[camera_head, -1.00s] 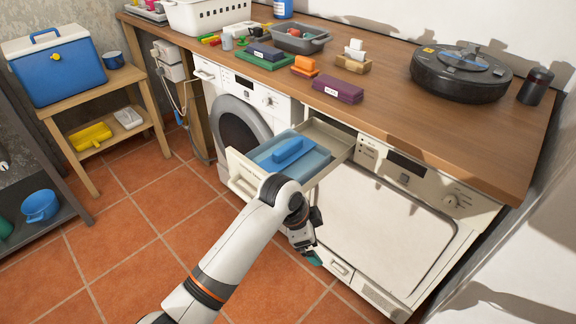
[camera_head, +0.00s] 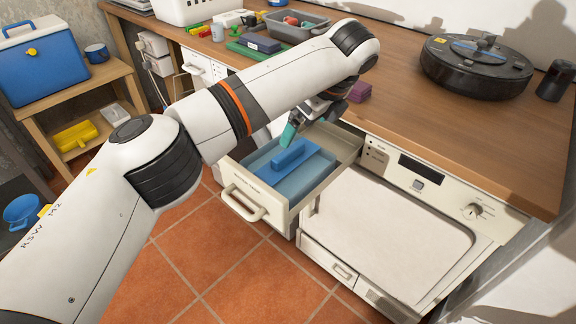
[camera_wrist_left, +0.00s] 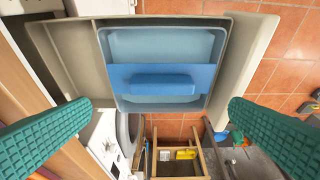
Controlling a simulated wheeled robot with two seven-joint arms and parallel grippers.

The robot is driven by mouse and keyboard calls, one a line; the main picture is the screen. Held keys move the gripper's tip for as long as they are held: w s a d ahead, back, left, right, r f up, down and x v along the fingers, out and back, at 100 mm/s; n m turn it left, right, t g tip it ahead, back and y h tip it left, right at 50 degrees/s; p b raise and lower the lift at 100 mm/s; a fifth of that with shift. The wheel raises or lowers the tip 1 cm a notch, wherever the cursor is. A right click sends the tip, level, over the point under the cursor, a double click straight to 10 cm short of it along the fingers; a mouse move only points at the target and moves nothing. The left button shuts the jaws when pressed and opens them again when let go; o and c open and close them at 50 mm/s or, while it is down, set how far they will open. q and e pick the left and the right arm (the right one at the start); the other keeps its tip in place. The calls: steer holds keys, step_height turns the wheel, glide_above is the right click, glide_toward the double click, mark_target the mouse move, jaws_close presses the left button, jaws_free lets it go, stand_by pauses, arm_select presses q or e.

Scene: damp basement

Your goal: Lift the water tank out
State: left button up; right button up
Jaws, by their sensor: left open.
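The water tank (camera_head: 283,175) is a blue box with a raised blue grip bar on top. It sits in the pulled-out cream drawer (camera_head: 334,178) of the white dryer. In the left wrist view the tank (camera_wrist_left: 160,48) lies beyond the fingertips, its grip bar (camera_wrist_left: 162,84) running across the picture. My left gripper (camera_head: 298,128) is above the back part of the drawer, pointing down, with teal fingers. It is open and empty; its two fingers (camera_wrist_left: 160,135) stand wide apart in the left wrist view. My right gripper is not in view.
The wooden worktop (camera_head: 420,125) is above the dryer, with a round black robot vacuum (camera_head: 476,66) and a dark canister (camera_head: 555,80). A purple block (camera_head: 358,91) lies behind my left gripper.

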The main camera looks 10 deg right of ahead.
arm_select(q)
glide_above(289, 151)
steer(key=s+d, duration=0.2)
step_height(289, 151, down, 4)
steer(key=shift+w+f, duration=0.1)
steer(key=shift+f, duration=0.05)
steer(key=x, duration=0.2)
steer(key=b+x, duration=0.1)
steer(key=x, duration=0.2)
steer(key=shift+w+a, duration=0.1)
steer(key=shift+a, duration=0.15)
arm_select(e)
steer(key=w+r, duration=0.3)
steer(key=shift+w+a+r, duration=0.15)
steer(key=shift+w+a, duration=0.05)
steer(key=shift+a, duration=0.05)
arm_select(q)
steer(key=c, duration=1.8)
